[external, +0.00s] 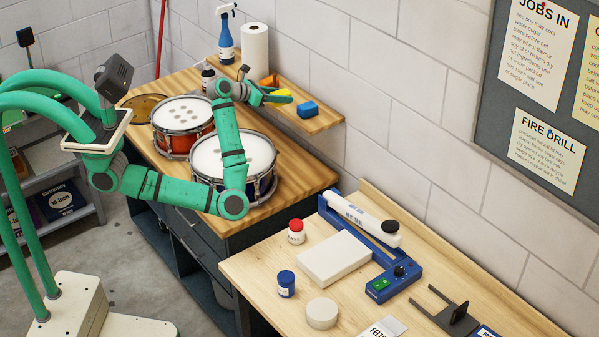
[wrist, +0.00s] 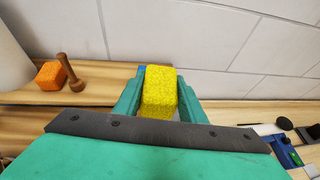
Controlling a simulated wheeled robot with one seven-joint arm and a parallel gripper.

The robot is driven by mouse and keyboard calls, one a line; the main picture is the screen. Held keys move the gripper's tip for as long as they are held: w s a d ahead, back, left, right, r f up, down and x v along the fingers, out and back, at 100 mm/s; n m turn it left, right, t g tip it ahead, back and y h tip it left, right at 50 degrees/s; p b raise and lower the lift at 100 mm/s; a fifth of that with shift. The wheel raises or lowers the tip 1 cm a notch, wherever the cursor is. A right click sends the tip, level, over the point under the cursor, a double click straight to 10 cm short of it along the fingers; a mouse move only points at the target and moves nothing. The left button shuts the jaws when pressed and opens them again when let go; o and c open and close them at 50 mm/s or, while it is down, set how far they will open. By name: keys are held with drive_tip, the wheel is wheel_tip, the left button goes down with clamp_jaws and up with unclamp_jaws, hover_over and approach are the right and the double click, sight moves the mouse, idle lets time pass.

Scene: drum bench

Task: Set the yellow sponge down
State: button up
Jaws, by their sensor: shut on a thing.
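The yellow sponge (wrist: 160,90) is between the two fingers of my gripper (wrist: 158,100) in the wrist view, with a finger against each side. In the external view my gripper (external: 278,97) is over the raised wooden shelf (external: 325,122) behind the drums, and the yellow sponge (external: 282,93) shows only in part at its fingers. I cannot tell whether the sponge touches the shelf. A blue sponge (external: 308,109) lies on the shelf just right of my gripper.
A paper roll (external: 255,47) and a spray bottle (external: 226,38) stand at the shelf's far end. Two drums (external: 235,158) stand below the shelf. The shelf's right end is bare past the blue sponge.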

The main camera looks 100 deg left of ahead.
drive_tip(key=w+d+f+m+t+h, duration=0.25)
drive_tip(key=w+d+f, duration=0.3)
drive_tip(key=d, duration=0.45)
drive_tip(key=m+h, duration=0.9)
drive_tip(key=h, duration=0.2)
hover_over(268, 260)
drive_tip(key=shift+g, duration=0.45)
wheel_tip(268, 260, down, 28)
drive_tip(key=shift+y, duration=0.25)
drive_tip(key=shift+f, duration=2.15)
drive_tip(key=shift+f, duration=0.2)
drive_tip(key=o, duration=1)
